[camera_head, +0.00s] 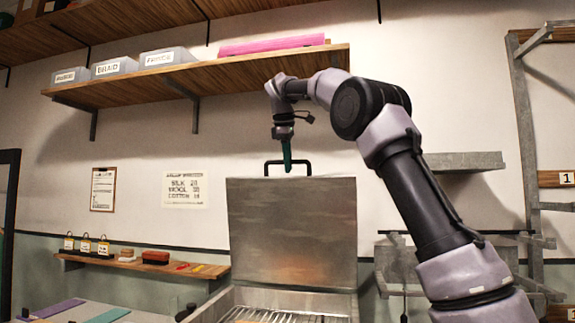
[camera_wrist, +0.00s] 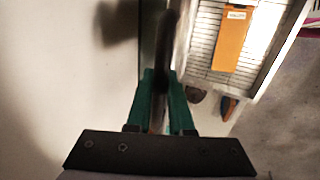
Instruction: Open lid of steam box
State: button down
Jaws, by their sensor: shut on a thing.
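The steam box (camera_head: 290,308) is a grey metal box in the lower middle of the head view. Its lid (camera_head: 291,232) stands upright at the back, with the wire rack inside exposed. A black handle (camera_head: 306,164) rises from the lid's top edge. My gripper (camera_head: 287,165) comes down from above with its green fingers at the handle. In the wrist view the green fingers (camera_wrist: 163,105) are closed around the dark handle bar (camera_wrist: 167,60). The rack (camera_wrist: 203,42) with an orange labelled piece (camera_wrist: 233,38) on it shows below.
A wooden shelf (camera_head: 200,78) with grey labelled bins and a pink roll is above on the wall. A lower wooden shelf (camera_head: 140,266) with small items is at left. A grey metal ledge (camera_head: 465,161) is at right behind my arm.

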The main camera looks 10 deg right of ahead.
jog(key=c, duration=0.8)
grip_release()
jog(key=shift+v, duration=3.75)
